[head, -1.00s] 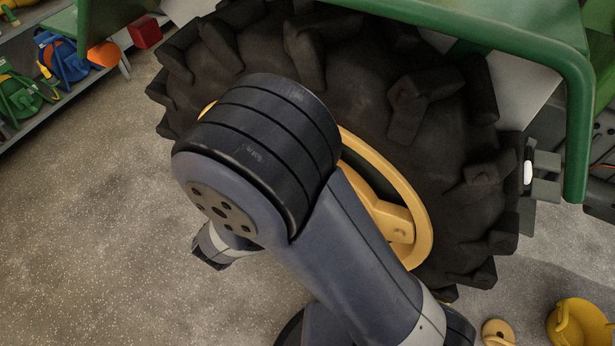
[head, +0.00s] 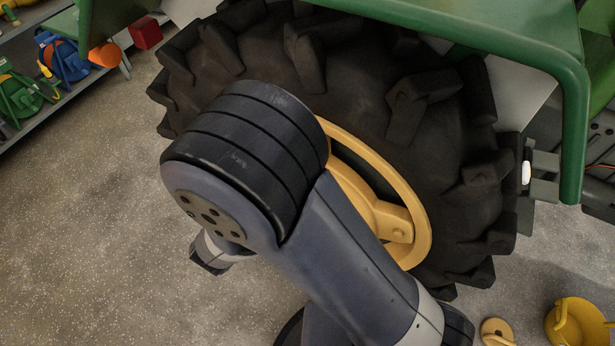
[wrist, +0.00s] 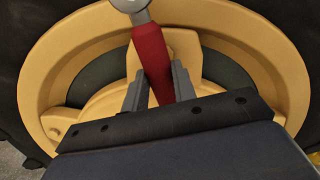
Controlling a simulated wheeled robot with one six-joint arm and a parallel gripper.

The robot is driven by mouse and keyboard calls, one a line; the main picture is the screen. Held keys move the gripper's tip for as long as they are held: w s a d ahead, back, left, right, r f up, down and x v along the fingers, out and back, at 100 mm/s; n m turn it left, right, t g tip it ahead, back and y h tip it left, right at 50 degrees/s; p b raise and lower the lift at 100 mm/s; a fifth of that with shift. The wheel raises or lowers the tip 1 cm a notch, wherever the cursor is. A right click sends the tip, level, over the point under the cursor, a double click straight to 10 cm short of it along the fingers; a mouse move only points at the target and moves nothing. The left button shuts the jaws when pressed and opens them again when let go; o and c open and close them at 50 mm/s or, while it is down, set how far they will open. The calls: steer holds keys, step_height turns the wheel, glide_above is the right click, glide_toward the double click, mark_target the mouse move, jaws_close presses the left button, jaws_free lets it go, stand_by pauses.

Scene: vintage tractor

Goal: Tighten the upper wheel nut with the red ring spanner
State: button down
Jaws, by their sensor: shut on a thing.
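The red ring spanner (wrist: 151,52) stands upright in the wrist view, its grey head cut off by the top edge. My gripper (wrist: 156,82) is shut on its red handle, one grey finger on each side. The spanner lies in front of the yellow wheel rim (wrist: 268,45), which also shows in the head view (head: 421,232). I cannot see the upper wheel nut or whether the ring is on it. Another nut (wrist: 75,132) shows at lower left on the rim. In the head view my arm hides the gripper and spanner.
A large black tyre (head: 440,130) surrounds the rim. A green frame (head: 572,110) passes above and to the right of it. Yellow parts (head: 578,325) lie at lower right. A shelf (head: 60,95) stands at far left, with open floor (head: 100,220) before it.

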steer(key=p+v, duration=0.1)
steer(key=v, duration=0.5)
steer(key=shift+s+a, duration=0.2)
steer(key=shift+s, duration=0.1)
stand_by(0.8)
steer(key=shift+d, duration=0.1)
stand_by(0.6)
steer(key=s+d+f+m+b, duration=0.1)
steer(key=d+m+b, duration=0.5)
steer(key=b, duration=0.3)
steer(key=s+d+f+m+b, duration=0.1)
steer(key=s+d+m+b, duration=0.1)
steer(key=d+m+b, duration=0.3)
steer(key=shift+d+f+m+h+b, duration=0.35)
steer(key=shift+m+b, duration=0.35)
steer(key=shift+b, duration=1.7)
steer(key=shift+r+p, duration=0.1)
steer(key=shift+p, duration=0.25)
